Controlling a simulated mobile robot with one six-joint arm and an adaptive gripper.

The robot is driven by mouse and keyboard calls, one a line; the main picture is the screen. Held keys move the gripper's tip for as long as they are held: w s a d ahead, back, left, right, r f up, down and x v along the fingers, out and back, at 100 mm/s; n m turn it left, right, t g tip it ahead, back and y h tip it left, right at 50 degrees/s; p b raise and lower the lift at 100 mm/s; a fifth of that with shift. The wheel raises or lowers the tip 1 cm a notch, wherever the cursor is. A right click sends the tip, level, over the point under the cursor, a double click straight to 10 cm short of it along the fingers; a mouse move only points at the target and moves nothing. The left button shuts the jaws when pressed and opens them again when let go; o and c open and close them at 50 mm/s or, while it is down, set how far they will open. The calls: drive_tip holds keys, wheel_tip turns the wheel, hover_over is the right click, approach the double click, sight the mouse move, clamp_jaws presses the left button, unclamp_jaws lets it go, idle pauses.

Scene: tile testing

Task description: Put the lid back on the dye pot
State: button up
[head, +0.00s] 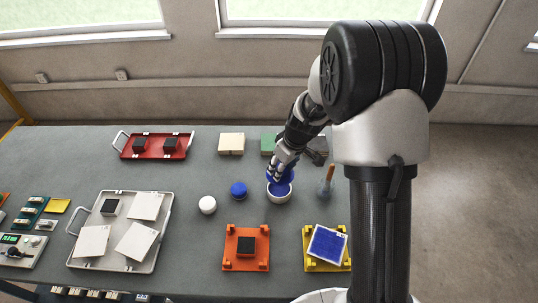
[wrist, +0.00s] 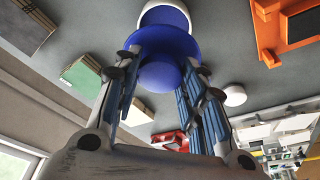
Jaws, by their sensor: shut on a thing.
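The dye pot (head: 279,198) is a small round white pot on the grey-green table, right of centre in the head view. Part of its white body (wrist: 163,15) shows at the top of the wrist view. My gripper (head: 279,173) is shut on the knob of the blue lid (head: 284,178), right at the pot. In the wrist view the lid (wrist: 165,43) is a wide blue disc, its rounded knob between the fingers of my gripper (wrist: 163,85). The lid partly covers the pot from view; whether they touch, I cannot tell.
A brush-like tool (head: 326,182) stands to the right. Orange (head: 230,262) and yellow (head: 310,264) stands lie in front. Tile blocks (head: 231,144) are behind.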

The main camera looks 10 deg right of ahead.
drive_tip(key=shift+f, duration=0.3)
drive_tip(key=shift+f+b, duration=1.1)
drive_tip(key=shift+f, duration=0.75)
wheel_tip(320, 180, down, 2)
drive_tip(key=shift+f+b, duration=0.1)
drive_tip(key=shift+b, duration=1.15)
drive_tip(key=shift+b, duration=0.55)
drive_tip(key=shift+f+b, duration=0.15)
drive_tip(key=shift+b, duration=0.5)
drive_tip(key=o, duration=0.9)
drive_tip(key=shift+o, duration=0.3)
